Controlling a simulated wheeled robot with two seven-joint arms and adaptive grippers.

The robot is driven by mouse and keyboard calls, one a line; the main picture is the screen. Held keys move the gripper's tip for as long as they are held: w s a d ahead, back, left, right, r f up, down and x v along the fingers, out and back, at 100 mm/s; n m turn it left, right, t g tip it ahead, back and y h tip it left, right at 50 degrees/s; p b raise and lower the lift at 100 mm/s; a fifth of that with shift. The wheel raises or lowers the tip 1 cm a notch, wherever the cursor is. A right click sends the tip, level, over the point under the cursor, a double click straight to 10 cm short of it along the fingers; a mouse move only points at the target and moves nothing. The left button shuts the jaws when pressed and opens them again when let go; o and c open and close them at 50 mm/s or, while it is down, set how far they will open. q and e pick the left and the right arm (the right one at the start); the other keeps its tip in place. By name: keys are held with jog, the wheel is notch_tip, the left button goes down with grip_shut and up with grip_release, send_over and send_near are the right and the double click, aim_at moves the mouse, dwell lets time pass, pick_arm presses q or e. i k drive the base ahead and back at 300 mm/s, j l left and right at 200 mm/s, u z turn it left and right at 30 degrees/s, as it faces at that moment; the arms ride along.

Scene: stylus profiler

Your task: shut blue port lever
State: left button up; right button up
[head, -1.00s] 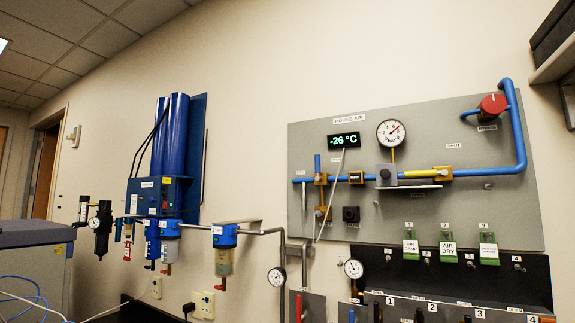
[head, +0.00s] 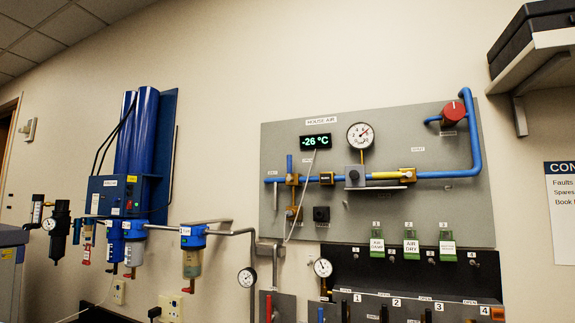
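In the head view, a blue lever (head: 320,314) shows at the bottom edge, below a small round gauge (head: 322,268). Only its upper part is in the picture, and it looks upright. A red lever (head: 268,306) stands to its left, and several black levers, one of them here (head: 345,312), stand to its right under number labels. The lower ends of these levers are cut off. Blue pipe (head: 340,180) runs across the grey HOUSE AIR panel (head: 400,225) above. Neither of my grippers is in view.
A red knob (head: 453,110) is at the panel's upper right. A blue twin-column dryer (head: 140,150) with filters is on the wall at left. A shelf (head: 540,55) juts out at upper right.

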aim_at(289, 157)
jog(key=i+j+u, duration=0.25)
jog(key=u, duration=0.2)
jog(key=i+j+u, duration=0.25)
jog(key=u, duration=0.25)
